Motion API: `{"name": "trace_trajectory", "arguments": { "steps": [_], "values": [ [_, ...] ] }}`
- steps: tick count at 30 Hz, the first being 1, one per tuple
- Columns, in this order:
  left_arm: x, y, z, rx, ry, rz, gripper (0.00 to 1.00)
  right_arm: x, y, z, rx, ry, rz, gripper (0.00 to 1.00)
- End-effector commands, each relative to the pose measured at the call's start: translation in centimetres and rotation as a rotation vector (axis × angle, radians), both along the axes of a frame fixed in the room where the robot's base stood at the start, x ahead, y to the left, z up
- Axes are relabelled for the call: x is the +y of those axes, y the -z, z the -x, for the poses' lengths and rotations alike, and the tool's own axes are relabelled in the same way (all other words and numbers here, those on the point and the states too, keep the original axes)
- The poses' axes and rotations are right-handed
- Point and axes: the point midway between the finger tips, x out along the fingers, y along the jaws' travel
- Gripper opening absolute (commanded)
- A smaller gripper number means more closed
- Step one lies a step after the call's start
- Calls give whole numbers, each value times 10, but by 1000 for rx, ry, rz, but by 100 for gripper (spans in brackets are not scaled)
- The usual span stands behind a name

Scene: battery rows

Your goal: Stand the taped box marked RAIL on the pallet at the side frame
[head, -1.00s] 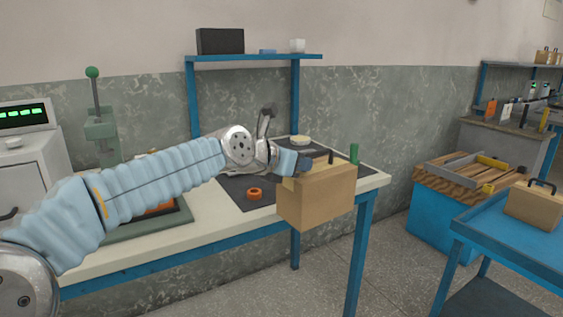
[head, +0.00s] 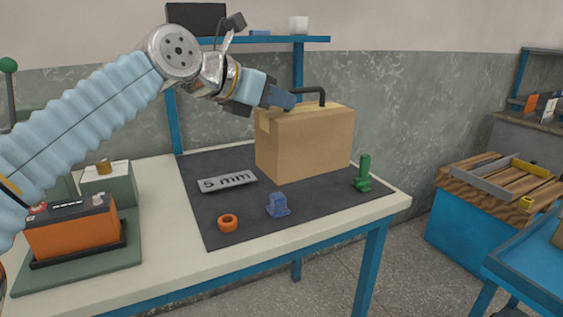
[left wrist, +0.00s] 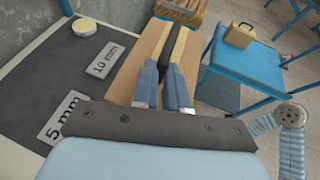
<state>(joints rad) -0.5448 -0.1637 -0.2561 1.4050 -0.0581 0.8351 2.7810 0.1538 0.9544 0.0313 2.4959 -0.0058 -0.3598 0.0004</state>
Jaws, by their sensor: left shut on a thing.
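A brown cardboard box (head: 305,145) with a tape strip and a black handle (head: 312,95) hangs from my left gripper (head: 285,100). The gripper is shut on the handle, and the box looks held above the workbench. In the left wrist view the fingers (left wrist: 165,90) reach down to the box top (left wrist: 128,75). I read no RAIL mark on the faces that show. The wooden pallet (head: 478,190), with a grey side frame (head: 485,182), lies on a blue base at the right. My right gripper is not in view.
A second handled box (left wrist: 238,37) stands on a blue table (left wrist: 235,65). On the workbench's dark mat (head: 210,222) are a "5 mm" plate (head: 227,181), an orange ring (head: 228,222), a blue piece (head: 278,206) and a green piece (head: 363,175). Floor shows between bench and pallet.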

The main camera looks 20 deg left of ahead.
Motion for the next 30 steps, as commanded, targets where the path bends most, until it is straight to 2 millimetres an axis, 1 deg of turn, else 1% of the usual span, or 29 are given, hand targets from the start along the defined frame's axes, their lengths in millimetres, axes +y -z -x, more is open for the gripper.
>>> {"name": "trace_trajectory", "arguments": {
  "steps": [1,4,8,18,24,30],
  "values": [
    [2,-6,3,-11,0,5,0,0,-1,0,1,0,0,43],
    [4,-5,-2,-9,1,5,0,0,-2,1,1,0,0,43],
    [7,3,-19,-7,0,4,0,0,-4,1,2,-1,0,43],
    [18,34,-86,-6,-4,2,0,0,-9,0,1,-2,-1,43],
    [21,64,-110,-5,-2,4,0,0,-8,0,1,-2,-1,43],
    [23,80,-124,-8,-1,4,0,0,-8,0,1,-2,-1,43]
  ]
}}
